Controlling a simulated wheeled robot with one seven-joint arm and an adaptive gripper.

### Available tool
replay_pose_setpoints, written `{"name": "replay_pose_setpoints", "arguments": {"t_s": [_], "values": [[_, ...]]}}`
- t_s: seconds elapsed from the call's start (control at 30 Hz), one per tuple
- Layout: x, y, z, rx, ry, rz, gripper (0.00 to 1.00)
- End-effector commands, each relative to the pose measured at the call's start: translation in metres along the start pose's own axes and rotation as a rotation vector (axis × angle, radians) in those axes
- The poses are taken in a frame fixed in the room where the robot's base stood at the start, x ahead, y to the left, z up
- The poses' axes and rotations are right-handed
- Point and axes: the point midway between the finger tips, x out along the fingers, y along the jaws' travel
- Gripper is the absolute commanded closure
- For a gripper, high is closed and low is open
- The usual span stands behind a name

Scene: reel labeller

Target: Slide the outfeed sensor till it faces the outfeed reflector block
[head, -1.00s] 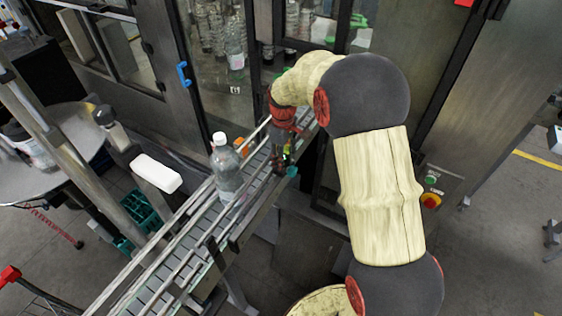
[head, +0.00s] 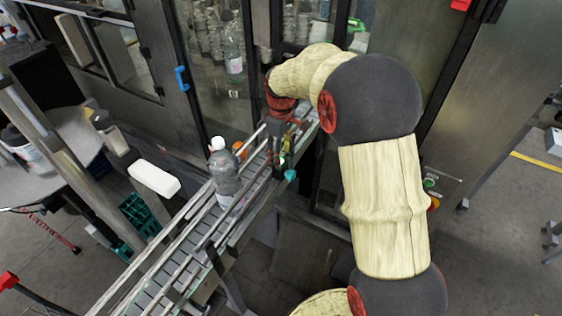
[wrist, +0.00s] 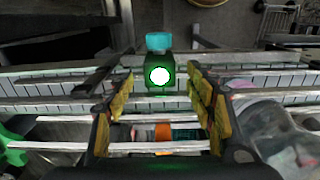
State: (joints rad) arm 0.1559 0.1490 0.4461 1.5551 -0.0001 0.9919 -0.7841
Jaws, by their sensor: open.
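The outfeed sensor shows in the wrist view as a small green block (wrist: 159,76) with a bright white spot and a teal knob (wrist: 159,42). In the head view the knob (head: 291,175) sits at the conveyor's near rail, under my gripper (head: 281,158). In the wrist view my gripper (wrist: 160,88) is open, with its yellow fingers on either side of the sensor's line; contact cannot be made out. An orange piece (wrist: 162,133) shows between the fingers near the far rail; I cannot tell whether it is the reflector block. An orange piece (head: 238,149) also shows beside the bottle in the head view.
A clear bottle (head: 224,176) stands on the conveyor (head: 190,262), left of my gripper; it is also at the right of the wrist view (wrist: 275,130). Metal guide rails run along the belt. A machine cabinet with glass doors (head: 228,95) stands behind.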

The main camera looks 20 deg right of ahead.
Motion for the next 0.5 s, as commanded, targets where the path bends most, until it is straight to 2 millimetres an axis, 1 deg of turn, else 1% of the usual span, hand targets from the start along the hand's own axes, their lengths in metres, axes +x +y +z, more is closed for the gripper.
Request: {"name": "replay_pose_setpoints", "arguments": {"t_s": [0.03, 0.2, 0.33, 0.5], "values": [[-0.013, 0.001, -0.001, 0.0, 0.004, 0.004, 0.45], [-0.044, 0.0, -0.001, 0.0, 0.002, 0.002, 0.45], [-0.061, 0.001, -0.001, 0.0, 0.001, 0.001, 0.45], [-0.072, 0.0, 0.0, 0.0, 0.0, 0.0, 0.45]]}}
